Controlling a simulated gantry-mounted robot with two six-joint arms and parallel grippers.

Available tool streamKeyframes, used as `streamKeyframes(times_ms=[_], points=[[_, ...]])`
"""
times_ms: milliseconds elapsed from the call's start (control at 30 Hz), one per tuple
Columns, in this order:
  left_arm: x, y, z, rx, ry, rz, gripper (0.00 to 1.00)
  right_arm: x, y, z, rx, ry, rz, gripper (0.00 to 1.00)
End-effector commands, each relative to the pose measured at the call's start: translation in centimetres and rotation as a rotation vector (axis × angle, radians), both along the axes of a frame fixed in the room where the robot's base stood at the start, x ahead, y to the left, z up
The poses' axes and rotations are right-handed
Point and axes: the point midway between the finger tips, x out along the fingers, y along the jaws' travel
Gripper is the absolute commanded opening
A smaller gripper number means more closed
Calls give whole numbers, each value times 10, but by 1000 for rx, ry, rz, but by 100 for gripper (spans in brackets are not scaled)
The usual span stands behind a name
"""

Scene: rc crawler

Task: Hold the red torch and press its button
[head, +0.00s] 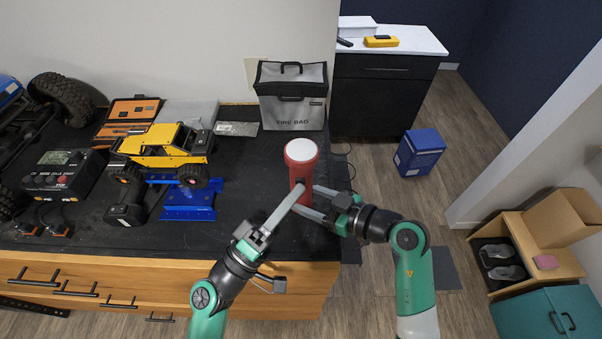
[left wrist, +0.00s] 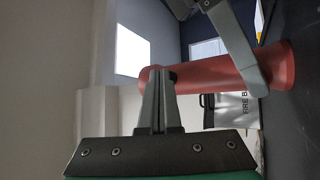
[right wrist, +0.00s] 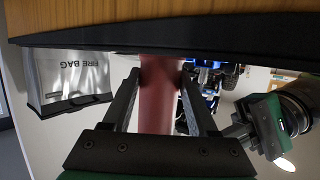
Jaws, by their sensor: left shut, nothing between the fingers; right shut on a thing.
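The red torch (head: 301,172) stands upright at the right part of the bench, its pale round head on top. My right gripper (head: 307,200) is shut on the torch body from the right; in the right wrist view its fingers lie on both sides of the red torch (right wrist: 158,100). My left gripper (head: 298,190) is shut and empty, its fingertips at the torch's near side. In the left wrist view the left fingertips (left wrist: 158,72) meet a dark spot on the torch (left wrist: 210,72); the fingers cover most of that spot, and I cannot tell whether it is pressed in.
A grey fire bag (head: 292,112) stands behind the torch. The bench's right edge is close to the torch.

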Motion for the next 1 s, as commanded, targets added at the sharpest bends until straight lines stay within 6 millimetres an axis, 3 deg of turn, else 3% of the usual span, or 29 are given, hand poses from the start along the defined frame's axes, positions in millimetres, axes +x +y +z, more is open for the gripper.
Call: streamKeyframes(times_ms=[767,1000], points=[[-10,1,0,0,0,0,0,0,0,0,0,0,0,28],[-33,2,-1,0,0,0,0,0,0,0,0,0,0,28]])
